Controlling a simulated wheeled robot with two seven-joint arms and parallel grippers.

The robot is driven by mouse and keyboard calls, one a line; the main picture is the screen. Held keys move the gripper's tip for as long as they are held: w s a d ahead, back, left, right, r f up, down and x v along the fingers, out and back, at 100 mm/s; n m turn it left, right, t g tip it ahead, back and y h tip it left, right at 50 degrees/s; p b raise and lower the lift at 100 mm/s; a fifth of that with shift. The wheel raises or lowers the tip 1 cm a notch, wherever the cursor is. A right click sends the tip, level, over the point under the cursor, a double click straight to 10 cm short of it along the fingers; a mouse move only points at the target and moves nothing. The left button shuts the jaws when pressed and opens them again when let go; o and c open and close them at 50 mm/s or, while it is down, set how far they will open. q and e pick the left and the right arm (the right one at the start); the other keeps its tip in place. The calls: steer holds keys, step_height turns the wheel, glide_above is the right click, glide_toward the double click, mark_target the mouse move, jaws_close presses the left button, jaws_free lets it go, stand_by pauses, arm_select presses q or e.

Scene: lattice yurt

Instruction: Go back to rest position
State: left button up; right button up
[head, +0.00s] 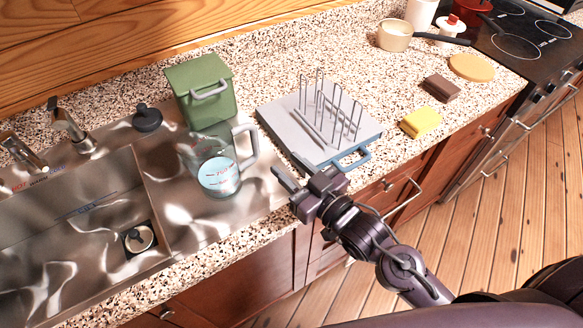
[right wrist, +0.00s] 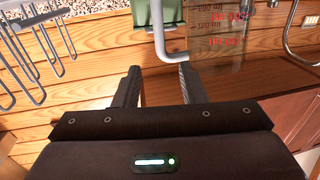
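My right gripper (head: 292,172) is over the counter's front edge, between the clear measuring jug (head: 217,165) and the dish rack (head: 320,120). Its two fingers stand apart with nothing between them in the right wrist view (right wrist: 160,85). The jug stands upright by the sink, its handle toward the rack, with pale contents low inside. The jug handle (right wrist: 171,45) shows beyond the fingertips in the right wrist view; the gripper is not closed on it. My left gripper is not in view.
A green lidded bin (head: 203,90) stands behind the jug. The sink (head: 90,215) is at left. A yellow sponge (head: 421,122), a brown block (head: 441,88) and a round wooden board (head: 472,67) lie right of the rack. A saucepan (head: 395,35) and the stove (head: 520,40) are farther back.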

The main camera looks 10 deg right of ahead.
stand_by(0.4)
steer(key=d+f+g+h, duration=0.1)
steer(key=f+h, duration=0.1)
steer(key=s+d+f+m+g+h, duration=0.1)
steer(key=d+f+g, duration=0.1)
steer(key=s+d+f+m+g+h, duration=0.1)
steer(key=d+f+g+h, duration=0.1)
steer(key=shift+h, duration=0.3)
steer(key=s+d+f+m+g+h, duration=0.1)
steer(key=s+d+f+g+h, duration=0.2)
steer(key=s+g, duration=0.6)
steer(key=s+d+f, duration=0.1)
steer(key=s+f, duration=0.1)
steer(key=f, duration=1.4)
steer(key=s+d+f, duration=0.1)
steer(key=s+f, duration=0.1)
steer(key=f, duration=1.4)
steer(key=s+d+f+g, duration=0.1)
steer(key=s+d+f, duration=0.2)
steer(key=s+f, duration=1.3)
steer(key=s, duration=0.3)
steer(key=shift+s+f, duration=0.15)
